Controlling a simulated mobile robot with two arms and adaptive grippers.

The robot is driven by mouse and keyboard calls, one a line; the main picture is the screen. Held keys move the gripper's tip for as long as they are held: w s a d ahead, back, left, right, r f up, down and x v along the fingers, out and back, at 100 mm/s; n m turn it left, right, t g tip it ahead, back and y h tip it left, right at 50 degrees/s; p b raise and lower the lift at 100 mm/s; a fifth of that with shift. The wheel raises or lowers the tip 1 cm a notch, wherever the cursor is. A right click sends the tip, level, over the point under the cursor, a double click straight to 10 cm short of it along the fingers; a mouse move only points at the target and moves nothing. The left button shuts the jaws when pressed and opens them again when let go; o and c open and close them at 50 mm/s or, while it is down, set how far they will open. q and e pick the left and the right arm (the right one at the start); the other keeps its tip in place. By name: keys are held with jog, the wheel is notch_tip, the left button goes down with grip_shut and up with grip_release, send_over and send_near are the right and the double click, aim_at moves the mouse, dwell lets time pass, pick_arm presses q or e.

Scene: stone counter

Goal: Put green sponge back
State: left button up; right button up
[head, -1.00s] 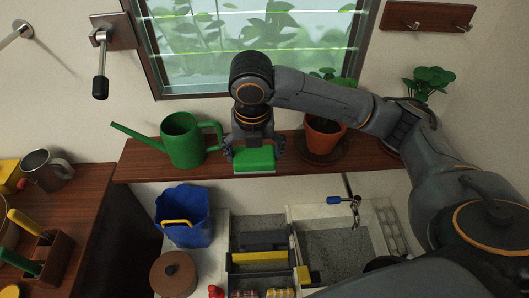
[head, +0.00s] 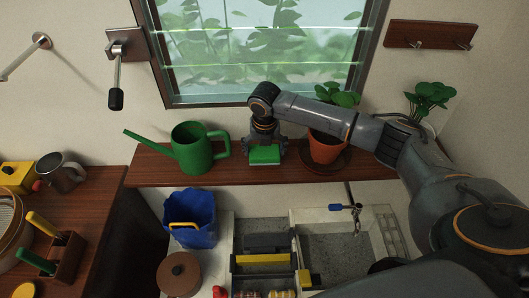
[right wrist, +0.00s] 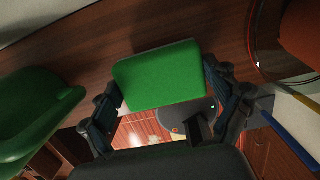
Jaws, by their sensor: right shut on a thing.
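The green sponge (head: 265,154) is at the wooden shelf (head: 225,174) below the window, between the green watering can and a potted plant. My right gripper (head: 265,148) comes down on it from above and is shut on it. In the right wrist view the sponge (right wrist: 158,77) lies between the two fingers (right wrist: 168,105), with the shelf board (right wrist: 175,30) behind it. I cannot tell whether the sponge touches the shelf. My left gripper is not in view.
The green watering can (head: 193,150) stands close on the left and the terracotta pot (head: 325,147) close on the right. Below are a blue bucket (head: 190,218), a brown-lidded pot (head: 180,275) and a sink (head: 335,250). A wooden counter (head: 95,210) is at left.

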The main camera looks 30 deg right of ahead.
aim_at(265, 155)
jog(key=shift+f+p, duration=0.35)
jog(key=shift+f, duration=0.55)
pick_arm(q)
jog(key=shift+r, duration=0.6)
pick_arm(e)
jog(key=shift+f, duration=0.15)
jog(key=shift+s+f, duration=0.1)
jog(key=o, duration=0.8)
pick_arm(q)
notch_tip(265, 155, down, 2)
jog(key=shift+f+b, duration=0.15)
jog(key=shift+b, duration=1.1)
pick_arm(e)
jog(key=r, duration=0.4)
jog(key=s+r, duration=0.1)
jog(key=r, duration=0.3)
jog(key=a+r, duration=0.1)
jog(key=r, duration=0.3)
jog(key=shift+s+r, duration=0.1)
jog(key=shift+s, duration=0.15)
